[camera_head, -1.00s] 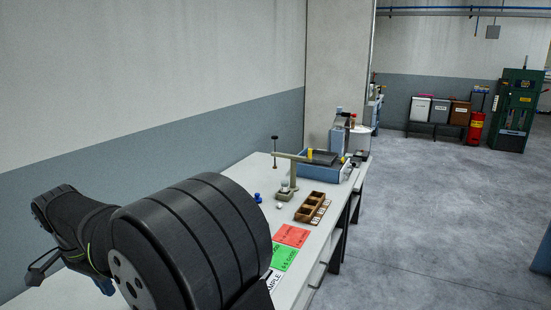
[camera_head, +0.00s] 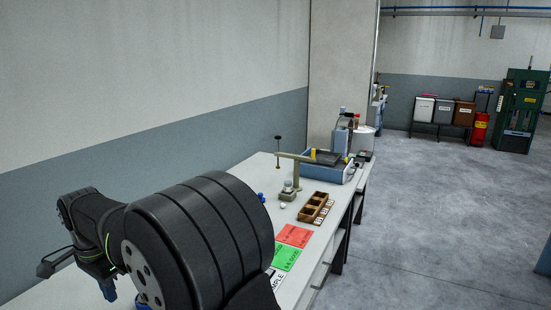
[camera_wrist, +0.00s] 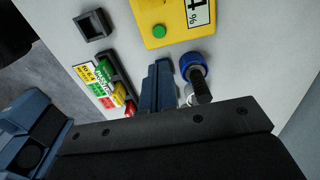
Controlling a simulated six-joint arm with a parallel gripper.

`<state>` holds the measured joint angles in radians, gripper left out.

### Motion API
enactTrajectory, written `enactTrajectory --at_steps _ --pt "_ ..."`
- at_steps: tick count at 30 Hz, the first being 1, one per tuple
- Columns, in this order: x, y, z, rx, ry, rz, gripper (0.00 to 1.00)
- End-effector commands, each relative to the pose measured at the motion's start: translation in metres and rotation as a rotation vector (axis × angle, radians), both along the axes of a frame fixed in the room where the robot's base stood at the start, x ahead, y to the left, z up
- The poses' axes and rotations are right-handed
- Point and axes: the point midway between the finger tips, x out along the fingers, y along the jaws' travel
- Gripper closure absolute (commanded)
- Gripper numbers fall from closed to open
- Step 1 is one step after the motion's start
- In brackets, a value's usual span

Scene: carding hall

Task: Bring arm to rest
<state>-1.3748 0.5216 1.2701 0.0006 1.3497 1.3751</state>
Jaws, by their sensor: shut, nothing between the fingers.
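My gripper (camera_wrist: 159,76) shows in the wrist view as a narrow blue pair of fingers, shut and empty, over the pale bench top. It points between a rack of coloured blocks (camera_wrist: 117,88) and a blue round piece with a black knob (camera_wrist: 192,66). A small white ring-like part shows partly behind it. In the head view my dark arm fills the lower left over the bench (camera_head: 325,232) and hides most of the gripper. I cannot tell the exact height of the fingers above the bench.
The wrist view shows a yellow box with a green button (camera_wrist: 172,18) and a black square cup (camera_wrist: 95,25). Farther along the bench are red (camera_head: 295,235) and green (camera_head: 286,257) cards, a wooden tray (camera_head: 314,207), a stand (camera_head: 288,193) and a blue tray (camera_head: 322,172). Open floor lies right.

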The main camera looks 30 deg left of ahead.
Motion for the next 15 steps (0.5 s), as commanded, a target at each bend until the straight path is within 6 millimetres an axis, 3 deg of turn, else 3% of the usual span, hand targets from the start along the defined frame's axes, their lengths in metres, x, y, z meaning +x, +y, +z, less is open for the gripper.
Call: enactTrajectory --at_steps 6,15 --pt "0.0 0.0 0.032 0.002 -0.001 0.0 1.0" --pt "0.0 0.0 0.043 0.0 -0.001 0.0 1.0"
